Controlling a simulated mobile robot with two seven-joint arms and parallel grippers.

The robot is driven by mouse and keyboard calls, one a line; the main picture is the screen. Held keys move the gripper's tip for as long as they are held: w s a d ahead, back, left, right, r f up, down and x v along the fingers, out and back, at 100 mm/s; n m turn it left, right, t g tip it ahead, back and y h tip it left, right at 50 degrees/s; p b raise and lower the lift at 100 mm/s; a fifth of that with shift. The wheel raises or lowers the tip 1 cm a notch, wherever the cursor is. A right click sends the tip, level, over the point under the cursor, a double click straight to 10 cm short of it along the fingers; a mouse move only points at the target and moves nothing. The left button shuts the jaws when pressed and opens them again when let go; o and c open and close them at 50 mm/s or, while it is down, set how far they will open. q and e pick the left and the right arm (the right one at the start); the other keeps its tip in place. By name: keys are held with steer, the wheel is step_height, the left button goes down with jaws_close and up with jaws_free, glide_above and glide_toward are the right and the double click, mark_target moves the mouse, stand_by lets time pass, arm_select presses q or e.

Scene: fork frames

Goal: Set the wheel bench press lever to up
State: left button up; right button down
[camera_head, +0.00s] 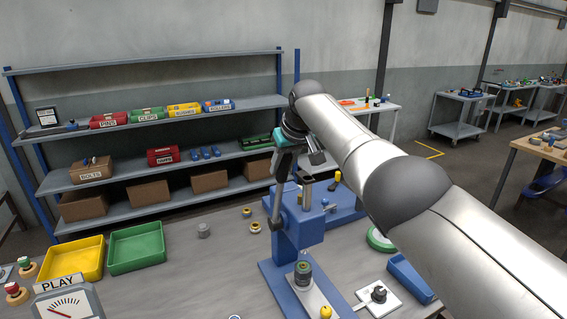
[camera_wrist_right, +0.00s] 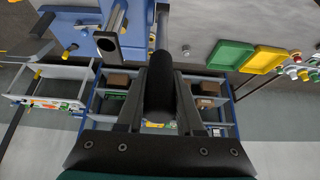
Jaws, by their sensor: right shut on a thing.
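The blue bench press (camera_head: 299,228) stands on the grey bench in the middle of the head view. Its lever (camera_head: 280,188) rises steeply from the pivot at the press's left side, with its upper end at my right gripper (camera_head: 287,140). In the right wrist view the lever's black grip (camera_wrist_right: 160,88) lies between the two fingers of my right gripper (camera_wrist_right: 160,75), which is shut on it. In the head view my wrist partly hides the grip. The blue press body (camera_wrist_right: 132,38) also shows in the wrist view. My left gripper is not in view.
A yellow tray (camera_head: 73,262) and a green tray (camera_head: 136,249) lie left on the bench. A gauge marked PLAY (camera_head: 66,305) stands front left. A green ring (camera_head: 380,240) and a blue tray (camera_head: 409,278) lie right of the press. Shelves (camera_head: 140,204) stand behind.

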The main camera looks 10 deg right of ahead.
steer(key=shift+w+a+r, duration=0.1)
steer(key=shift+r, duration=0.15)
steer(key=c, duration=1)
jaws_free()
steer(key=shift+o, duration=1.4)
steer(key=shift+w+f, duration=0.1)
steer(key=shift+w, duration=0.1)
steer(key=shift+o, duration=0.9)
steer(key=shift+s, duration=0.15)
steer(key=shift+b+v, duration=0.7)
steer(key=shift+v, duration=0.2)
steer(key=b+v, duration=0.3)
steer(key=v, duration=1)
steer(key=shift+s, duration=0.15)
